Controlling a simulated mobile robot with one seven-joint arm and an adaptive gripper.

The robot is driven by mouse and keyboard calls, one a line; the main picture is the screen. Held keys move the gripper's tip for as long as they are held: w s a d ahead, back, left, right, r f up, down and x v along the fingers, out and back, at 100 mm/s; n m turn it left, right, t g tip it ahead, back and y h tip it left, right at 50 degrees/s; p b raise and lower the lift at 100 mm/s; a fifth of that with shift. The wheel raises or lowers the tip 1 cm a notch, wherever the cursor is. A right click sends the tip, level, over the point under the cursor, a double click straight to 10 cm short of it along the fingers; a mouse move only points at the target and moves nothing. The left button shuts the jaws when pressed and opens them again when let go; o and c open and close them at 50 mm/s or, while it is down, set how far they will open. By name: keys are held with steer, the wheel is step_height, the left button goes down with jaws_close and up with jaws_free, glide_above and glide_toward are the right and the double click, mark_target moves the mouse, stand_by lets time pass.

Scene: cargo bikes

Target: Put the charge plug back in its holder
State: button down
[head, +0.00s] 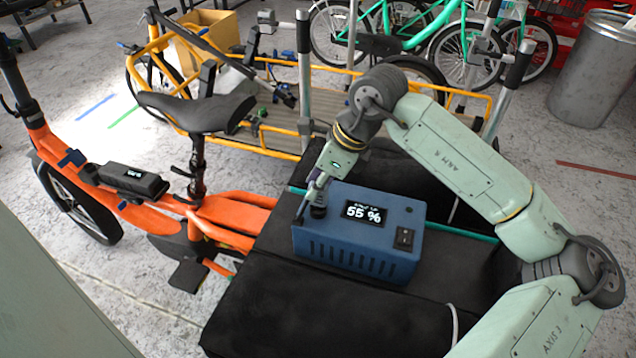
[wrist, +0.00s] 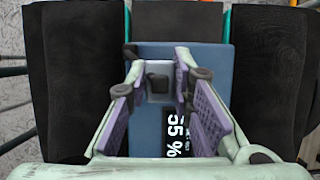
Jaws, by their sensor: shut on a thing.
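The blue charger box (head: 357,240) sits on the black padded bench, its screen reading 55 %; its top also shows in the wrist view (wrist: 148,130). My gripper (head: 310,207) points down at the left end of the box's top. In the wrist view, my gripper (wrist: 160,82) has its purple-padded fingers on either side of a small dark, squarish piece, the charge plug (wrist: 159,86), and is shut on it. A dark round piece (head: 318,211) shows at the fingertips on the box; I cannot tell whether it is plug or holder. The plug's lower end is hidden.
The black padded bench (head: 300,305) surrounds the box on an orange cargo bike (head: 235,205). A black switch (head: 404,238) is on the box's right. A yellow-framed cargo bike (head: 275,140) stands behind. A white cable (head: 453,325) hangs over the bench's front.

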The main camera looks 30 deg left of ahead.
steer(key=shift+f+b, duration=0.5)
steer(key=c, duration=1.3)
jaws_free()
steer(key=shift+c, duration=0.2)
steer(key=v, duration=1.2)
